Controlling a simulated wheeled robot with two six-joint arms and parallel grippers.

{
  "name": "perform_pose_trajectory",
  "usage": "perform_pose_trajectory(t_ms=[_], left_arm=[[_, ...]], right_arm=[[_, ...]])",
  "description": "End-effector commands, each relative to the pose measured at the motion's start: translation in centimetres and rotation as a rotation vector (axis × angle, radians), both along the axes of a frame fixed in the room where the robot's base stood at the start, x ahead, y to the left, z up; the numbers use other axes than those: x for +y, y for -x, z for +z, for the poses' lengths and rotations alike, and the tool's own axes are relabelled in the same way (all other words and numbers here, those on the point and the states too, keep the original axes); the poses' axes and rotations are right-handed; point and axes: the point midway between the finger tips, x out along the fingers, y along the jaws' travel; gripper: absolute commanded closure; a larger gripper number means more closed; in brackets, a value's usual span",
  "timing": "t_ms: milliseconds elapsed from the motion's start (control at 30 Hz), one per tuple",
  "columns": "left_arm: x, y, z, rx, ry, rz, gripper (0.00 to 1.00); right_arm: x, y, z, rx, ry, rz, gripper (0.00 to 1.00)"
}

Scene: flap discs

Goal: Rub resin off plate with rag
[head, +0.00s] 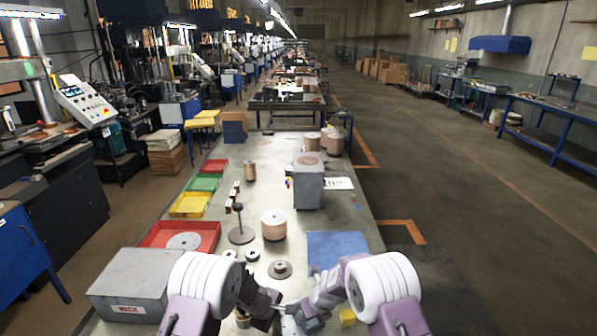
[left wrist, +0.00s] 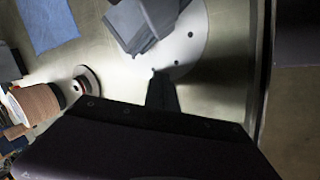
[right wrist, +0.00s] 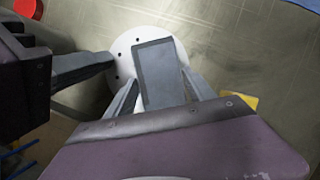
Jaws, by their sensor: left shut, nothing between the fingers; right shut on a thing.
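The plate is a white disc with small dark holes; it lies on the bench in the right wrist view (right wrist: 122,50) and the left wrist view (left wrist: 187,55). My right gripper (right wrist: 163,85) is shut on a dark grey rectangular pad (right wrist: 158,65), which looks like the folded rag. The pad covers much of the plate; I cannot tell whether they touch. My left gripper (left wrist: 157,75) is shut and empty, its tips at the plate's rim; it also shows in the head view (head: 283,307). No resin can be made out.
A blue cloth or mat (head: 338,246) lies at the right bench edge. A yellow block (head: 348,317) is beside my right arm. Copper-coloured spools (head: 274,226), a grey box (head: 125,280) and a red tray (head: 153,238) stand around. Bare bench shows farther back.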

Motion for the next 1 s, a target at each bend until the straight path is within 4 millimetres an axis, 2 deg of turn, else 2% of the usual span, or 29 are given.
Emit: perform_pose_trajectory(t_ms=[300,500,633,900,1000], left_arm=[[0.0,0.0,0.0,0.0,0.0,0.0,1.0],[0.0,0.0,0.0,0.0,0.0,0.0,1.0],[0.0,0.0,0.0,0.0,0.0,0.0,1.0],[0.0,0.0,0.0,0.0,0.0,0.0,1.0],[0.0,0.0,0.0,0.0,0.0,0.0,1.0]], right_arm=[[0.0,3.0,-0.2,0.002,-0.003,-0.001,0.84],[-0.1,3.6,-0.3,0.001,0.0,-0.001,0.84],[0.0,2.9,-0.3,-0.002,-0.001,0.002,0.84],[0.0,0.2,-0.4,-0.001,-0.001,0.001,0.84],[0.0,0.0,-0.4,0.001,0.0,-0.001,0.84]])
